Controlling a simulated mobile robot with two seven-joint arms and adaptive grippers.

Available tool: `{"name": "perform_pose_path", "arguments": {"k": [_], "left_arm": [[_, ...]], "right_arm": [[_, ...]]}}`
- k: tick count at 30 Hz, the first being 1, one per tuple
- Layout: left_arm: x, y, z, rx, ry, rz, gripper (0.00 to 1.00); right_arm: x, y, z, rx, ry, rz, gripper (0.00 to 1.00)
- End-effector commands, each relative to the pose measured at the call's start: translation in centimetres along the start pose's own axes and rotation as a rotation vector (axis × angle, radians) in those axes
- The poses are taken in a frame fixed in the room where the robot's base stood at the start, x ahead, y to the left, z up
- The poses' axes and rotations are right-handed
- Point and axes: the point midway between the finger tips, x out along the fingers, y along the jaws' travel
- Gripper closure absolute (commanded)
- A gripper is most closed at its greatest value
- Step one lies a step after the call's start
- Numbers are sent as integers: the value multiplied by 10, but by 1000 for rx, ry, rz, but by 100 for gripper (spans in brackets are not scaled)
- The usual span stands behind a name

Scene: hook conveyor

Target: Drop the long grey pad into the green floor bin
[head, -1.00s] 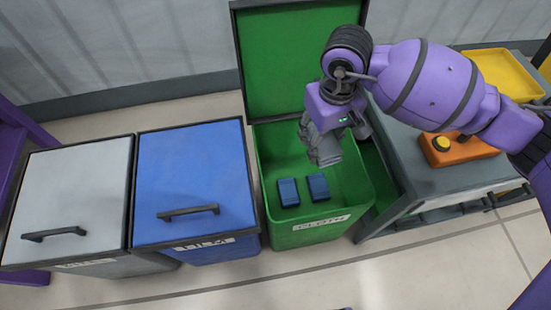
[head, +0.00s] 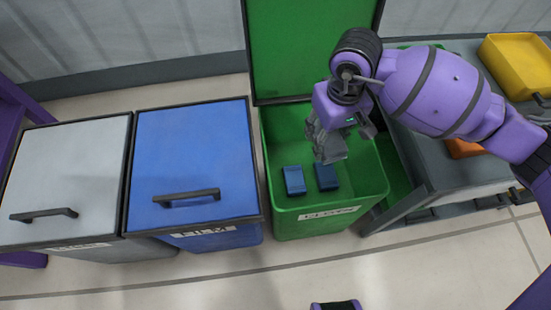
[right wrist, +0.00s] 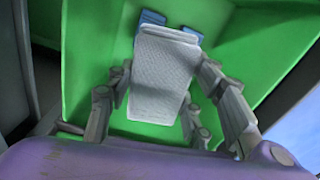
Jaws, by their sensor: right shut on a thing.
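The green floor bin (head: 328,219) stands with its lid up and a label on its front. My right gripper (head: 330,148) points down into its opening from above. In the right wrist view, that gripper (right wrist: 163,105) is shut on the long grey pad (right wrist: 166,72), a pale, textured slab between its fingers, with the green bin wall around it. In the head view the pad is hard to tell from the grey fingers. Its height above the bin floor is unclear. My left gripper is not in view.
Two blue blocks (head: 294,180) (head: 326,176) lie inside the green bin. A closed blue bin (head: 190,155) and a closed grey bin (head: 62,175) stand to the left. A grey cart with a yellow tray (head: 515,68) is at the right. The floor in front is clear.

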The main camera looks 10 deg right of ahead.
Motion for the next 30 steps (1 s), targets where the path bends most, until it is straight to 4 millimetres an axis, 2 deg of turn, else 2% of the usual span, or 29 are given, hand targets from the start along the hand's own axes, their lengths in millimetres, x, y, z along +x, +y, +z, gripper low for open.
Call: {"name": "perform_pose_path", "arguments": {"k": [2, 3, 8, 17, 20, 23, 30], "left_arm": [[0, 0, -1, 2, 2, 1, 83], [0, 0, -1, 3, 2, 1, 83], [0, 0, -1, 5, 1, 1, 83], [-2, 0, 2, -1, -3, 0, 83], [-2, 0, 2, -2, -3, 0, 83], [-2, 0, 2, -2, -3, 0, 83], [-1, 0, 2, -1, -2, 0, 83]], "right_arm": [[0, 0, 1, 1, -2, 0, 77], [0, 0, 1, 1, -2, 0, 50], [0, 0, 1, 1, -3, 0, 30], [0, 0, 1, 1, -3, 0, 30], [-6, 0, 1, 0, -2, 0, 30], [-20, 1, -1, 0, 2, 2, 30], [-72, 1, -1, 0, 4, 2, 30]]}}
